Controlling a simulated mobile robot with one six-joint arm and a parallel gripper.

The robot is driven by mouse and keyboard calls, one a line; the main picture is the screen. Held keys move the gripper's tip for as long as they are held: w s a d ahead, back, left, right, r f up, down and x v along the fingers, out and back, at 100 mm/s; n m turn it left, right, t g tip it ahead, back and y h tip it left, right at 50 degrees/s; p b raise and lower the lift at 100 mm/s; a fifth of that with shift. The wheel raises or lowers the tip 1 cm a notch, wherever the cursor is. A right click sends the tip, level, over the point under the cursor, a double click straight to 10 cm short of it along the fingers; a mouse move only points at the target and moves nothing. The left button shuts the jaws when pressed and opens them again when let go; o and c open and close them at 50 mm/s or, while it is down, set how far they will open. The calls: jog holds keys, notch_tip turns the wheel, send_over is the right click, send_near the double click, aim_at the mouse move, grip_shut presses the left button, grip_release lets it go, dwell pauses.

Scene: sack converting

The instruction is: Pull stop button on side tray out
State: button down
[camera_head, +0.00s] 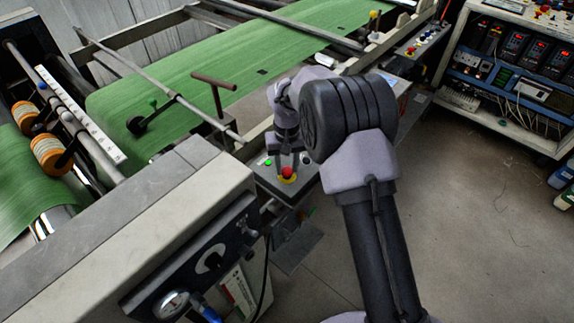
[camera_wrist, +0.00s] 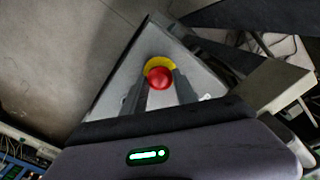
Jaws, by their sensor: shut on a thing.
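The stop button (camera_head: 287,173) is a red mushroom head on a yellow collar, on the grey side tray (camera_head: 270,180) beside the machine. In the wrist view the red stop button (camera_wrist: 159,78) shows with its yellow collar behind it, on the side tray (camera_wrist: 120,92). My gripper (camera_head: 288,163) reaches down over the tray from above. In the wrist view the fingers of my gripper (camera_wrist: 160,86) lie on either side of the red head and are shut on it. Whether the head is raised from its collar cannot be told.
The grey machine housing (camera_head: 150,225) stands at the left. A rack of instruments (camera_head: 520,60) is at the upper right. Open floor (camera_head: 460,220) lies at the right.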

aim_at(287, 170)
jog(key=shift+r, duration=0.1)
jog(key=shift+r+p, duration=0.5)
jog(key=shift+p, duration=0.3)
jog(key=shift+w+f, duration=0.1)
jog(key=c, duration=0.9)
grip_release()
jog(key=shift+c, duration=0.2)
notch_tip(287, 170, up, 18)
jog(key=p, duration=0.5)
jog(key=shift+f, duration=0.25)
